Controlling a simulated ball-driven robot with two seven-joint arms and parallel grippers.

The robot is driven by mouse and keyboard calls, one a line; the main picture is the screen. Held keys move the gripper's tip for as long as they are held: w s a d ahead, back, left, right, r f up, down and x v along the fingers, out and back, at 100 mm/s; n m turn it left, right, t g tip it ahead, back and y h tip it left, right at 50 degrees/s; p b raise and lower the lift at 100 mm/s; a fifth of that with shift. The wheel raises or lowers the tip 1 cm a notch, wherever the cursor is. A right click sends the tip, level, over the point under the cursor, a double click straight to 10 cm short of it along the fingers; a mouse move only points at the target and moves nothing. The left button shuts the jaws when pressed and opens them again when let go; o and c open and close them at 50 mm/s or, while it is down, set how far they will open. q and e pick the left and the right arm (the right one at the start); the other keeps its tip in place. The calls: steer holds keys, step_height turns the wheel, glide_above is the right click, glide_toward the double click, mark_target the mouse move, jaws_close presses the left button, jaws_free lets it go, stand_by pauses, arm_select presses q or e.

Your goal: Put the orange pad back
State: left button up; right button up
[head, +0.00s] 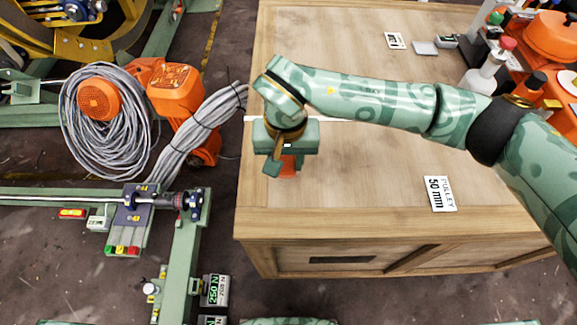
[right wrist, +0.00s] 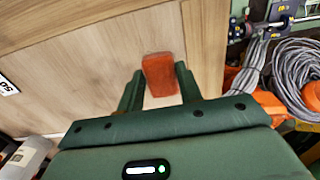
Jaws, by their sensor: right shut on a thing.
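The orange pad (head: 288,169) is a small block at the front left of the wooden bench top (head: 350,190). In the right wrist view the pad (right wrist: 160,76) sits between the fingertips. My right gripper (head: 285,162) points down over the bench and is shut on the pad; it also shows in the right wrist view (right wrist: 159,72). The gripper body hides part of the pad in the head view. I cannot tell whether the pad touches the bench top. My left gripper is not in view.
A white label (head: 440,194) reading "PULLEY 50 mm" lies on the bench. Bottles (head: 484,75) and an orange pot (head: 553,38) stand at the back right. Left of the bench are coiled grey cable (head: 98,120), an orange machine (head: 177,95) and a green frame (head: 182,250).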

mark_target(289, 164)
steer(key=f, duration=0.1)
steer(key=f+b, duration=0.1)
steer(key=f, duration=0.1)
steer(key=shift+d+f+b, duration=0.25)
steer(key=shift+f+b, duration=0.05)
steer(key=shift+w+f, duration=0.1)
steer(key=shift+f, duration=0.1)
steer(key=shift+r, duration=0.1)
steer(key=o, duration=1)
steer(key=shift+c, duration=0.2)
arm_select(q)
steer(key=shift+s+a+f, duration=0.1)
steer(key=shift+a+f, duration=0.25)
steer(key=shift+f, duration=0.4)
arm_select(e)
steer(key=shift+r, duration=0.15)
